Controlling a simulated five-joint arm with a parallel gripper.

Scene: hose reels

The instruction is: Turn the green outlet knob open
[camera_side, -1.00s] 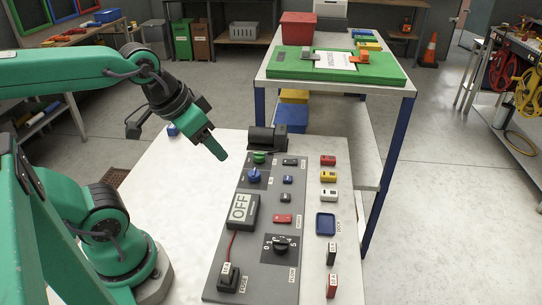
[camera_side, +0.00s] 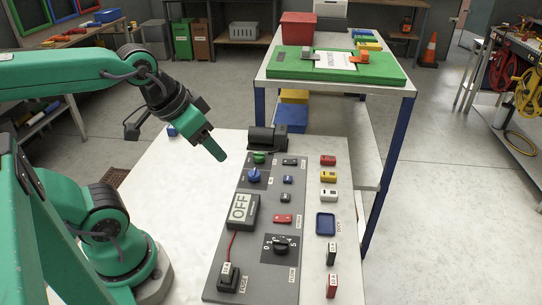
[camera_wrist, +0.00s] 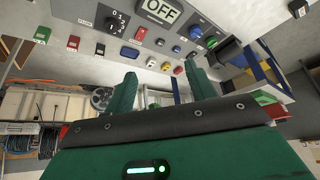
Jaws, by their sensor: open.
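The green outlet knob (camera_side: 259,157) sits at the far end of the grey panel (camera_side: 256,214), just in front of a black motor-like unit (camera_side: 268,139). In the wrist view the green knob (camera_wrist: 211,43) shows at the upper right, beyond the right finger. My gripper (camera_side: 221,155) is in the air to the left of the knob, apart from it and angled down. In the wrist view my gripper (camera_wrist: 160,82) has its two green fingers spread, with nothing held between them. The way the knob's pointer is turned is too small to tell.
A blue knob (camera_side: 254,175) sits just nearer than the green one.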

